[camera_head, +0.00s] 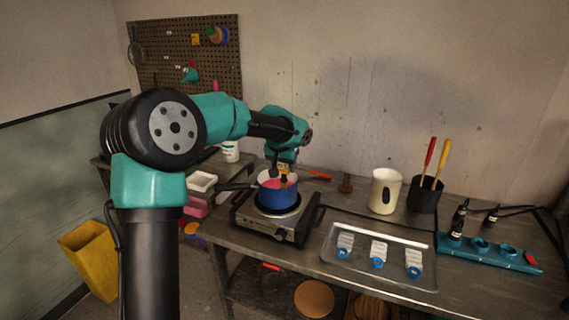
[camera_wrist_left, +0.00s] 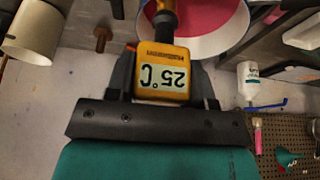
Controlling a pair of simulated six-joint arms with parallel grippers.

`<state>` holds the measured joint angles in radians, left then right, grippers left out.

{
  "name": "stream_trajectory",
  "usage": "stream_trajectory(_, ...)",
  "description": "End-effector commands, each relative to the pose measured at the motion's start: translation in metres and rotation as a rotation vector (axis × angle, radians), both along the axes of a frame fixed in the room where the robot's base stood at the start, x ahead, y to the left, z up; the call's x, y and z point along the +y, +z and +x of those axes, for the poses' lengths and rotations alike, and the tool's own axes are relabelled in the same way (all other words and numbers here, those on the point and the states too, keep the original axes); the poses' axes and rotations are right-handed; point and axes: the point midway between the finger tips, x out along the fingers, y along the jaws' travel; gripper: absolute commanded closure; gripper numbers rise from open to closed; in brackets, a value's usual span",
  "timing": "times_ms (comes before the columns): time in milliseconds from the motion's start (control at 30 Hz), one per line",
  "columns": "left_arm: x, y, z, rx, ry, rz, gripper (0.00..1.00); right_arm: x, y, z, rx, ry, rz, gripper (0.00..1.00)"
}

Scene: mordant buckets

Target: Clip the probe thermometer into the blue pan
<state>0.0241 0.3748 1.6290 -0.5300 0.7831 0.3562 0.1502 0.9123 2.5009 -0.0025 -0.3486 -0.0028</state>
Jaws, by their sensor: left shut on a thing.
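The blue pan (camera_head: 278,195) stands on the hot plate and holds pink-red liquid, which also shows at the top of the left wrist view, inside the pan's pale rim (camera_wrist_left: 236,36). My left gripper (camera_head: 283,170) is at the pan's far side, pointing down. It is shut on the yellow probe thermometer (camera_wrist_left: 166,77), whose display reads 25 °C. The thermometer's dark neck points toward the pan at its rim. The probe's lower end is hidden, and I cannot tell whether the clip touches the rim. My right gripper is not in view.
The hot plate (camera_head: 251,223) sits at the bench's left part. A metal tray (camera_head: 335,268) with several blue-and-white items lies right of it. A cream pitcher (camera_head: 384,190), a black tool pot (camera_head: 424,196) and a teal rack (camera_head: 510,260) stand farther right.

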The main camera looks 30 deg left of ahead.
Motion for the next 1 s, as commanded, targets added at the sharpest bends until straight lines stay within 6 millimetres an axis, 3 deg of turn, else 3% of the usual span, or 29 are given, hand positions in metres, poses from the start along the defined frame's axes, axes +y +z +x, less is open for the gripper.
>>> stream_trajectory(267, 0.0002, -0.0008, 0.0000, 0.000, 0.000, 0.000, 0.75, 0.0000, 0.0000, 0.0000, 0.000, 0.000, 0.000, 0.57)
stream_trajectory(300, 0.0002, -0.0008, 0.0000, 0.000, 0.000, 0.000, 0.51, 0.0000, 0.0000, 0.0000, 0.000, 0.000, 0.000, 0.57)
stream_trajectory(600, 0.0002, -0.0007, -0.0001, 0.000, 0.000, 0.000, 0.22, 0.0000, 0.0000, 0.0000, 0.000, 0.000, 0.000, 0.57)
stream_trajectory(1000, -0.0002, 0.0065, -0.0027, -0.001, 0.001, 0.000, 0.22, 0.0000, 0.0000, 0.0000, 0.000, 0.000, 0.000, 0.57)
